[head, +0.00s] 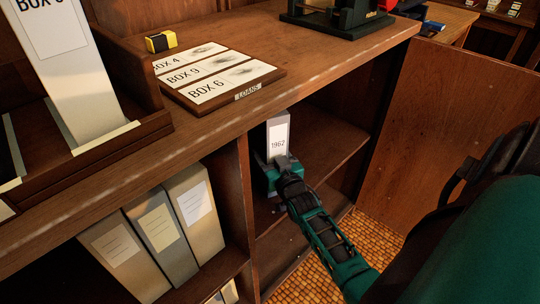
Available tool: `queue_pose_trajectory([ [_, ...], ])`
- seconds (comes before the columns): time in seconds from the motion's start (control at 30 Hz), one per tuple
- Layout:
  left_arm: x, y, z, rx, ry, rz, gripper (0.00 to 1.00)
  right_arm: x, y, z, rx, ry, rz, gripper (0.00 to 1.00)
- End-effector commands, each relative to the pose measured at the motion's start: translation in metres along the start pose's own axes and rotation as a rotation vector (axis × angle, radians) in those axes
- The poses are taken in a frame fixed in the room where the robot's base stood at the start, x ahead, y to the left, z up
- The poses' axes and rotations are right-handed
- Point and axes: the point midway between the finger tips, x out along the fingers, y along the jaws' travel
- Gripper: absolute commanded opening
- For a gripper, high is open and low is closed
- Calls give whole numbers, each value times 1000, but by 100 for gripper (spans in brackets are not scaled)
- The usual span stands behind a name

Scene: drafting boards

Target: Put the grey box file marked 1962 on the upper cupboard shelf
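The grey box file marked 1962 (278,138) stands nearly upright inside the open cupboard, near its left wall. Its label faces me. My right gripper (277,164) is at the lower front of the file, its fingers shut on it. The gripper hides the file's bottom, so I cannot tell whether it touches the shelf. The upper cupboard shelf (325,137) shows bare to the right of the file. My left gripper is not in view.
The cupboard door (425,135) stands open at the right. A lower shelf (283,248) lies below. Several box files (160,235) fill the left compartment.

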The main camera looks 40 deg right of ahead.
Motion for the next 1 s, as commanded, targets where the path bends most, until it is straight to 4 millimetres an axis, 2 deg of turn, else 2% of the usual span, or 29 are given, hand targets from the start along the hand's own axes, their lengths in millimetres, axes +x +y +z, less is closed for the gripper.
queue_pose_trajectory([
  [0.03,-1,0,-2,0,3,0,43,1,0,-5,0,11,-1,0],
  [0.07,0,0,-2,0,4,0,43,0,0,0,0,-1,0,68],
  [0.3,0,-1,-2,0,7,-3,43,0,0,0,0,-1,0,91],
  [0.53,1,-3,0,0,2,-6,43,-1,0,0,0,-1,0,92],
  [0.67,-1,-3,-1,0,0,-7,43,-8,0,0,0,-5,0,92],
  [0.77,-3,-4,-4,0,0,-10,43,-23,0,-1,0,-5,0,92],
  [1.0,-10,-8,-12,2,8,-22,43,-74,0,-2,0,-6,0,92],
])
